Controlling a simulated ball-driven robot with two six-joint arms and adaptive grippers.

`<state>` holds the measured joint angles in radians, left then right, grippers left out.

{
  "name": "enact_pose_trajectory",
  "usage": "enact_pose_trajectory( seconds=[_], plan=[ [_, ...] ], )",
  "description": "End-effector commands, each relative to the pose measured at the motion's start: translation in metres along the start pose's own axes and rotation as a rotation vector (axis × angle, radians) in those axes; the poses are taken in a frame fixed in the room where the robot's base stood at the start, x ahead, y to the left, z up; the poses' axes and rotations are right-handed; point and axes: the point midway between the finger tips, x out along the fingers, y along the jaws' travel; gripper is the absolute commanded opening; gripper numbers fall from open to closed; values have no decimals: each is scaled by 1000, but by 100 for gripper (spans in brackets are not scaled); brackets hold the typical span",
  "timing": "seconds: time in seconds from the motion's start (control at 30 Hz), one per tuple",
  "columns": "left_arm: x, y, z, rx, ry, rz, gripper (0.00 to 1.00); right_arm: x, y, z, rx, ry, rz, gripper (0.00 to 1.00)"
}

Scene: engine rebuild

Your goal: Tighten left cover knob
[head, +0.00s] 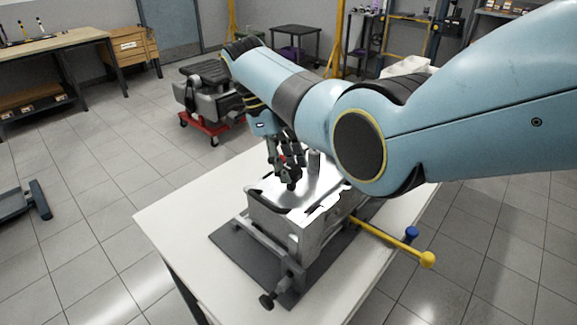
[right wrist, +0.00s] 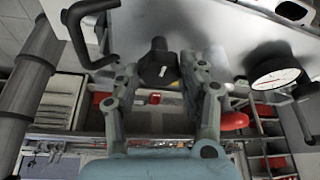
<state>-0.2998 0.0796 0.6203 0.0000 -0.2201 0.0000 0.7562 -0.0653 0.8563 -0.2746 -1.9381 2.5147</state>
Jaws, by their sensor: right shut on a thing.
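An engine block (head: 275,217) with a shiny metal cover (head: 322,185) sits on a fixture on the white table. A black cover knob (head: 291,186) is on top of the cover. My right gripper (head: 286,168) reaches down from above onto this knob and partly hides it. In the right wrist view the black lobed knob (right wrist: 158,66) sits between the two fingertips, and the gripper (right wrist: 160,78) is shut on it. My left gripper is not in view.
A round dial gauge (right wrist: 275,72) and a black handle (right wrist: 86,30) show in the right wrist view. The white table (head: 185,222) is bare at its left.

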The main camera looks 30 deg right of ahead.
Motion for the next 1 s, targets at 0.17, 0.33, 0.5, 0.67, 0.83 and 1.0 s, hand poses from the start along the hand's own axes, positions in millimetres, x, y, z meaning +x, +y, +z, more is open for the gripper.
enact_pose_trajectory(
  seconds=[0.17, 0.33, 0.5, 0.67, 0.83, 1.0],
  plan=[
    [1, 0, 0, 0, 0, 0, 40, 0, 0, 1, 30, -3, 13, 9],
    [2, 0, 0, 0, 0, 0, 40, 0, 0, 1, 39, -2, 16, 9],
    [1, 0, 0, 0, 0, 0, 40, 0, 0, 1, 39, -2, 16, 9],
    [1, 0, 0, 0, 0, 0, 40, 0, 0, 0, 38, -2, 16, 47],
    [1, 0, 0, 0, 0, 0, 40, 0, 0, 0, 38, -1, 16, 65],
    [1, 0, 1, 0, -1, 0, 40, 0, 0, 0, 38, -1, 16, 65]
  ],
)
